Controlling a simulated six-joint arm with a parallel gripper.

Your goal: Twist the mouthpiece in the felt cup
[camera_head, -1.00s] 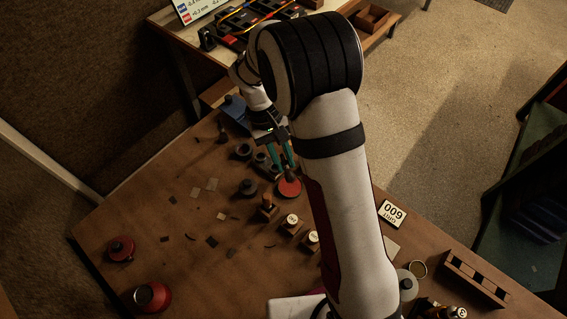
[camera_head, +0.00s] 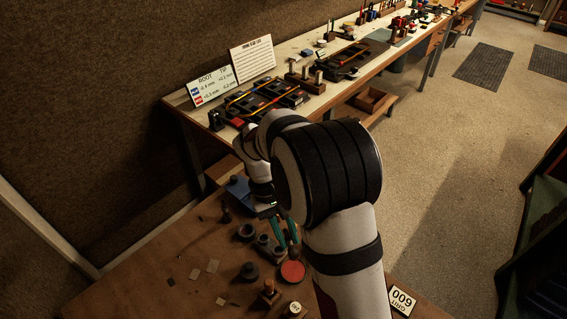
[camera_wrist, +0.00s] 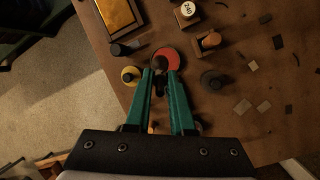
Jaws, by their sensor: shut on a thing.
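My gripper (camera_wrist: 161,72) has two teal fingers, closed on a small dark piece that looks like the mouthpiece (camera_wrist: 160,63). The piece shows in the wrist view at the fingertips, in front of a round red felt pad or cup (camera_wrist: 173,58). In the head view my gripper (camera_head: 288,242) points down at the near bench, with the red felt (camera_head: 292,272) just below the fingertips. The fingers hide part of the mouthpiece. I cannot tell whether it touches the felt or sits inside it.
A dark round pot (camera_wrist: 212,80) and a wooden block (camera_wrist: 208,42) stand right of the red felt. A block marked 240 (camera_wrist: 187,12) is above, a yellow-rimmed piece (camera_wrist: 130,75) left. Flat scraps (camera_wrist: 264,107) lie further right. The "600" block (camera_head: 402,300) is near the bench edge.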

